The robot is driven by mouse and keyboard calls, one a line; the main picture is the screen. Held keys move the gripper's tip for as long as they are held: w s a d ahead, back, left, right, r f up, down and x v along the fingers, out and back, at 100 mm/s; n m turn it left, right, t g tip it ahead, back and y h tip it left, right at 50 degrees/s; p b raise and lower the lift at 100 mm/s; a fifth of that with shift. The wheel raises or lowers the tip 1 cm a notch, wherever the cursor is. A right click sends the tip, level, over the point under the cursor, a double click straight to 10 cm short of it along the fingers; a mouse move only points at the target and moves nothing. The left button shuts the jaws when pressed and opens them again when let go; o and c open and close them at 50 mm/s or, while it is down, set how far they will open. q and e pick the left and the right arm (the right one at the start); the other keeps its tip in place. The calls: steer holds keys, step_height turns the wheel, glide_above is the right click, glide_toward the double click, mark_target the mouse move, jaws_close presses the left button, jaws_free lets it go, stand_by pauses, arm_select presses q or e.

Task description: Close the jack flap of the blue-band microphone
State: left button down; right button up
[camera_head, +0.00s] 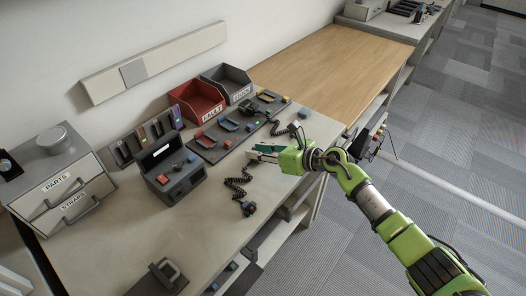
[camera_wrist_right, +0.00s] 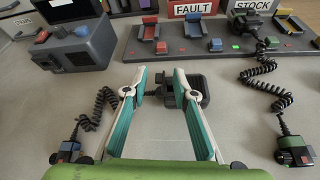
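My right gripper (camera_head: 256,152) is low over the middle of the bench, its teal fingers (camera_wrist_right: 158,72) apart. My left gripper is out of view.
A red FAULT bin (camera_head: 200,98) and a grey STOCK bin (camera_head: 228,80) are at the back. Grey drawers (camera_head: 62,190) stand left.

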steer(key=v, duration=1.2)
